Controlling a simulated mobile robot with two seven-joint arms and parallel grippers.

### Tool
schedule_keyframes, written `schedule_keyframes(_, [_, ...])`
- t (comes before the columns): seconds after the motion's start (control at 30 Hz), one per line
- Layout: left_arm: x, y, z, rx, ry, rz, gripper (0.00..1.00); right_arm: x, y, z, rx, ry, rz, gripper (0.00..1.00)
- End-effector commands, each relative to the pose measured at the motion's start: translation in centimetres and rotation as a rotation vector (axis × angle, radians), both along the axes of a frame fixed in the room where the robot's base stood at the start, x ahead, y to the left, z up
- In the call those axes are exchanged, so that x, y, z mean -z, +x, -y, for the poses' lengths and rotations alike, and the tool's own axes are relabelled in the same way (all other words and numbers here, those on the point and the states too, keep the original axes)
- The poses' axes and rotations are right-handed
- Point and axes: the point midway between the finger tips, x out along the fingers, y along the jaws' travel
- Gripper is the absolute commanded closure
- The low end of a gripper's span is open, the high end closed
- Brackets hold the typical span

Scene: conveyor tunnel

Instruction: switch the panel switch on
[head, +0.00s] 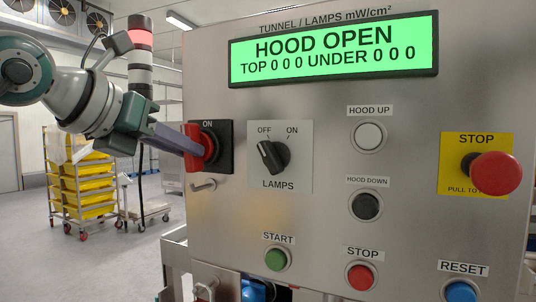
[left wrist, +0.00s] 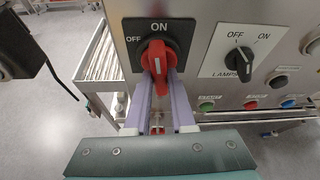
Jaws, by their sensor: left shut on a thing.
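The panel switch (head: 209,146) is a red rotary handle on a black plate at the left edge of the steel panel. The plate reads ON at the top, and in the left wrist view the switch (left wrist: 157,58) also shows OFF at upper left. There the handle stands about upright, in line with ON. My left gripper (head: 198,147) reaches in from the left and is shut on the red handle. In the left wrist view its two purple fingers (left wrist: 158,82) lie on either side of the handle. My right gripper is not in view.
The LAMPS selector (head: 271,155), pointing at OFF, is just right of the switch. The display (head: 333,50) reads HOOD OPEN. A red STOP mushroom button (head: 495,173) sticks out at the right. A rack of yellow crates (head: 85,185) stands behind, at left.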

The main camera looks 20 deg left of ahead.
Motion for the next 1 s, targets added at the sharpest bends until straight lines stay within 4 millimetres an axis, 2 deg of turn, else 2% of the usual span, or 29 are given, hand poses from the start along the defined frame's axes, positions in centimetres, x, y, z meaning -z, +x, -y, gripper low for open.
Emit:
schedule_keyframes(0.3, [-0.01,0.00,0.06,0.001,0.109,0.011,1.00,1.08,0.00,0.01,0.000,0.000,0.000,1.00])
schedule_keyframes(0.8, [-0.09,-0.01,0.03,0.001,0.127,0.011,1.00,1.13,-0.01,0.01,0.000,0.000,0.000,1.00])
schedule_keyframes(0.83, [-0.09,-0.01,0.03,0.001,0.127,0.011,0.77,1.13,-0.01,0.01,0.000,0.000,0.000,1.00])
schedule_keyframes(1.0, [-0.07,-0.01,0.03,0.000,0.126,0.011,0.57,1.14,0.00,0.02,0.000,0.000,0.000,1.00])
